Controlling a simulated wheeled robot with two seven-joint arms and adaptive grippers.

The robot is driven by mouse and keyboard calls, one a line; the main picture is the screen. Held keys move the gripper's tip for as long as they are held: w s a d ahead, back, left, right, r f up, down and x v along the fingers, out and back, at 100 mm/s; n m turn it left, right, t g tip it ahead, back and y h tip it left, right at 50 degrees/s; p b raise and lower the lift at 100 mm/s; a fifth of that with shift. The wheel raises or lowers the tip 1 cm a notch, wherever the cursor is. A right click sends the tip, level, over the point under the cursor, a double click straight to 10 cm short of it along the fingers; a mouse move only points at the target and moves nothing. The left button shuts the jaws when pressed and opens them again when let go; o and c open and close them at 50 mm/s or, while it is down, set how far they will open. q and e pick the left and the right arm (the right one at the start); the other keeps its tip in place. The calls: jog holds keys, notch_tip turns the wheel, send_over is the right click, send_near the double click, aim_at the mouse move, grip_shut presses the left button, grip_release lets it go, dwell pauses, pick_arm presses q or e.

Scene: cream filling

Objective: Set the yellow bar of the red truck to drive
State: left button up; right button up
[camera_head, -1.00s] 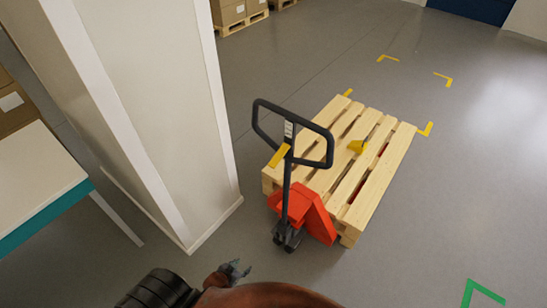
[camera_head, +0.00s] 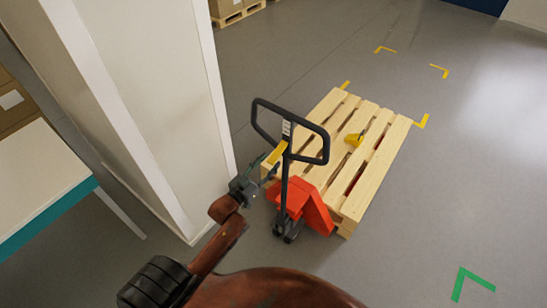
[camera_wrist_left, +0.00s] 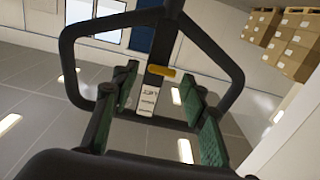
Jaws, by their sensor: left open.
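The red truck (camera_head: 315,212) is a pallet jack standing under a wooden pallet (camera_head: 372,180), with a black loop handle (camera_head: 324,147) on an upright shaft. The yellow bar (camera_head: 278,152) is at the shaft just below the loop, slanting down to the left. In the left wrist view the yellow bar (camera_wrist_left: 161,71) lies ahead, between the fingers, above a white label (camera_wrist_left: 148,99). My left gripper (camera_head: 263,168) is open and empty, just left of the shaft and close to the bar. In the wrist view its green-padded fingers (camera_wrist_left: 157,98) stand apart. My right gripper does not show.
A white pillar (camera_head: 165,110) stands close to the left of the truck. A table (camera_head: 40,190) is at the far left. Floor to the right is clear, with yellow and green corner marks (camera_head: 462,283).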

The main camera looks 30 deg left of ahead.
aim_at(273, 159)
pick_arm(q)
jog(key=shift+w+d, duration=0.15)
jog(key=shift+w, duration=1.55)
jog(key=shift+c, duration=0.7)
grip_shut()
